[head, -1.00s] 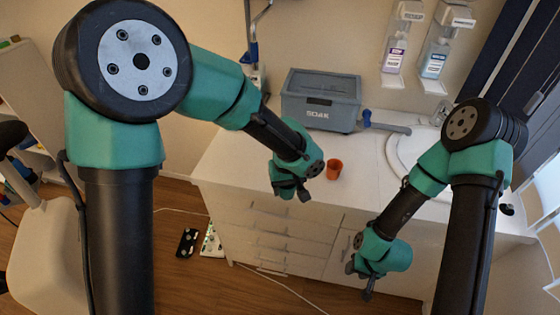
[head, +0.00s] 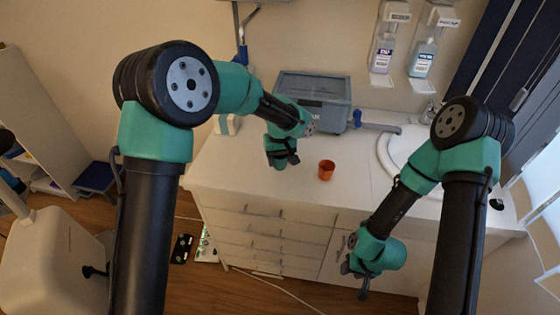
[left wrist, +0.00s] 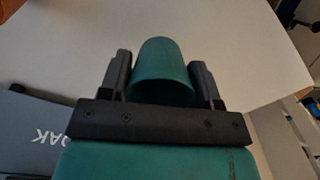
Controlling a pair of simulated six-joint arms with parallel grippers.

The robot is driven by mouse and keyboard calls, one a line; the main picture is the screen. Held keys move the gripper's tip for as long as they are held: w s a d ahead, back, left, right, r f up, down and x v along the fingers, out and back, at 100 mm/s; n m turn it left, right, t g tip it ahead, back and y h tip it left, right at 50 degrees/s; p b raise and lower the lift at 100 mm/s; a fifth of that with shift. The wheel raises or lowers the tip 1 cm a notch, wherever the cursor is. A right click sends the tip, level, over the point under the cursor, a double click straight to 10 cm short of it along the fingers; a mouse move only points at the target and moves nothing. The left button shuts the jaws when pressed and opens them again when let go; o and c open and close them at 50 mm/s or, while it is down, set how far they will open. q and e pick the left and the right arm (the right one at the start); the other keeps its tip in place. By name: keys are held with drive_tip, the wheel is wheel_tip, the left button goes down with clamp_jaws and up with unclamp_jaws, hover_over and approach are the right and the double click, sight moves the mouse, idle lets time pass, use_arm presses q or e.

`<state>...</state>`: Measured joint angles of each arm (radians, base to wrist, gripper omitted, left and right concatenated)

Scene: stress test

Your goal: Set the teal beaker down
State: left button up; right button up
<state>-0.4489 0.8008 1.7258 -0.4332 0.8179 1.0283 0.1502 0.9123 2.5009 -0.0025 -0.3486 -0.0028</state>
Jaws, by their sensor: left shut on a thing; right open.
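The teal beaker (left wrist: 162,68) sits between the two black fingers of my left gripper in the left wrist view, with pale countertop beyond it. My left gripper (left wrist: 160,82) is shut on it. In the head view my left gripper (head: 284,160) is over the white counter (head: 240,175), in front of the grey bin and left of the orange cup. There the beaker cannot be told apart from the teal gripper parts. I cannot tell whether its base touches the counter. My right gripper (head: 354,280) is open and empty, low in front of the cabinet.
The orange cup (head: 326,170) stands on the counter close to the right of my left gripper. The grey bin (head: 335,98) is behind, a sink (head: 393,150) at the right. Two dispensers (head: 384,55) hang on the wall. The counter's left front is clear.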

sight(280, 161)
use_arm(q)
drive_tip(key=shift+w+f, duration=0.1)
drive_tip(key=shift+w, duration=0.8)
drive_tip(key=shift+w, duration=0.25)
drive_tip(key=shift+f, duration=1.8)
drive_tip(key=shift+f, duration=0.1)
drive_tip(key=o, duration=0.9)
wheel_tip(280, 161, up, 12)
drive_tip(key=shift+r, duration=0.15)
